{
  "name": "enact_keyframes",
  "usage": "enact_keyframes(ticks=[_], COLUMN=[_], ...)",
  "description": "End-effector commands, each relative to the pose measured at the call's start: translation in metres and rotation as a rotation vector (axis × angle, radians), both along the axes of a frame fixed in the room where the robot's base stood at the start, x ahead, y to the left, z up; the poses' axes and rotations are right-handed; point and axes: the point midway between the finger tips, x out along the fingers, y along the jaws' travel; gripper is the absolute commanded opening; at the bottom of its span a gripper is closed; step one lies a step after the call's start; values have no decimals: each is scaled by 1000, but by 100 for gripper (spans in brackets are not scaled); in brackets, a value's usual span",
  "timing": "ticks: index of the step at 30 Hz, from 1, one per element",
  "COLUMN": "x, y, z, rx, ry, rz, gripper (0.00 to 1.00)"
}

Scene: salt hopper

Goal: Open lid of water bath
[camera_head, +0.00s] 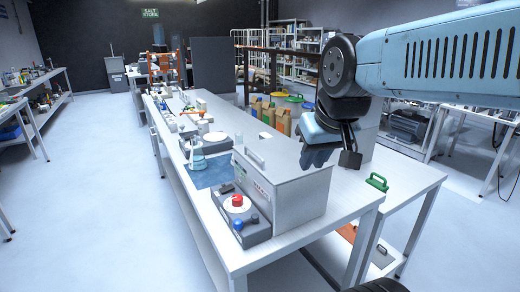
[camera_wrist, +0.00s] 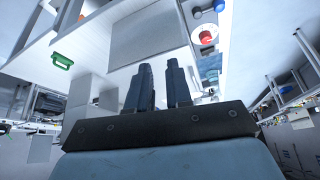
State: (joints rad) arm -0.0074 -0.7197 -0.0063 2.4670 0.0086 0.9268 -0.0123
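The water bath (camera_head: 300,206) is a grey box on the white bench, with its lid (camera_head: 285,163) lying shut on top. A pale bar handle (camera_head: 254,157) stands near the lid's left edge. A front control block carries a red knob (camera_head: 237,200) and a blue knob (camera_head: 239,224). My gripper (camera_head: 320,160) hangs above the bath's far right side, apart from the lid. In the wrist view, my gripper (camera_wrist: 159,66) has two dark fingers with a narrow empty gap. The lid (camera_wrist: 150,32) shows beyond the fingertips; its handle is not clear there.
A green handle (camera_head: 376,182) stands on the bench (camera_head: 345,193) right of the bath. A flask (camera_head: 197,155) and a flat grey device (camera_head: 205,142) sit behind it to the left. The floor at left is clear.

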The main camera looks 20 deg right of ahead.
Motion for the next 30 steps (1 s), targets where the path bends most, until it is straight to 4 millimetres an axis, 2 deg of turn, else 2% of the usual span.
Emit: enact_keyframes(ticks=[1,4,15,24,30], x=[8,26,105,174,203], y=[1,3,17,32,40], z=[6,19,62,80,84], rx=[6,19,70,105,118], ry=[17,66,259,406,470], rz=[8,31,137,226,270], gripper=[25,34,35,35,35])
